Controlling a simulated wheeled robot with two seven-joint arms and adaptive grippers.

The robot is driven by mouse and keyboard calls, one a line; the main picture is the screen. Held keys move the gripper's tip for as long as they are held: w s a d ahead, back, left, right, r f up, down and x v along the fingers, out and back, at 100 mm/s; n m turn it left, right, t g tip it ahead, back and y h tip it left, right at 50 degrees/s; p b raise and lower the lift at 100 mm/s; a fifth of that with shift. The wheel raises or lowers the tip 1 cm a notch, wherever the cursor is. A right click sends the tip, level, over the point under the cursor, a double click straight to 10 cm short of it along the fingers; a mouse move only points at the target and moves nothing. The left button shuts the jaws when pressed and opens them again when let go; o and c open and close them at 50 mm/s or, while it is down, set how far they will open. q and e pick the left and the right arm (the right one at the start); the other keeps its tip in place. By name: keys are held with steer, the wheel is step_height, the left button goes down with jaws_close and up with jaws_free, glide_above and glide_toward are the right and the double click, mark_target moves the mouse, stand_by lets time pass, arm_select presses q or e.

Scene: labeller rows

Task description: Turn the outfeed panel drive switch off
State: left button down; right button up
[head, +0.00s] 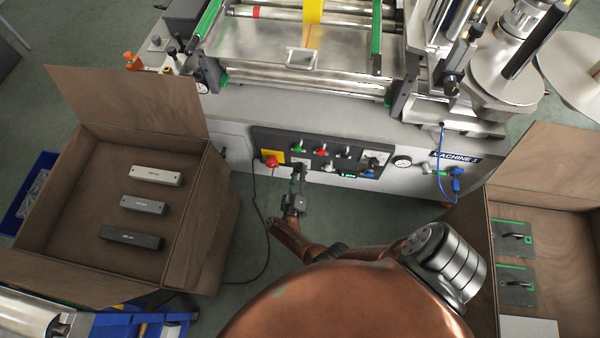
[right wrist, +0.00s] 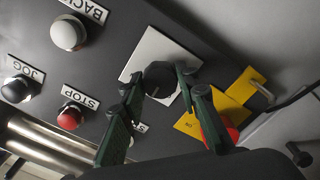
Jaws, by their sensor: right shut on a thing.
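The dark control panel (head: 340,153) is on the machine's front. My right gripper (head: 299,170) is at its lower left part, reaching up from below. In the right wrist view its green fingers (right wrist: 160,88) are shut on a black rotary switch (right wrist: 158,75) on a pale square plate (right wrist: 150,52). The switch's position mark is mostly hidden by the fingers, so I cannot tell its setting. In the head view the gripper covers the switch. My left gripper is not in view.
A red mushroom button (head: 271,161) on a yellow plate is close left of the gripper. A red STOP button (right wrist: 70,115), a black JOG button (right wrist: 16,88) and a white BACK button (right wrist: 68,32) are near. Open crates stand left (head: 92,70) and right (head: 545,165).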

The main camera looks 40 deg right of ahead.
steer(key=n, duration=0.4)
steer(key=shift+s+f+n, duration=0.1)
steer(key=shift+n, duration=0.2)
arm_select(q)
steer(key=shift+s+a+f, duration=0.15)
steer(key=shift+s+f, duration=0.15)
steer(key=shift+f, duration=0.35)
arm_select(e)
steer(key=shift+n, duration=1.9)
steer(key=o, duration=1.2)
steer(key=shift+c, duration=0.2)
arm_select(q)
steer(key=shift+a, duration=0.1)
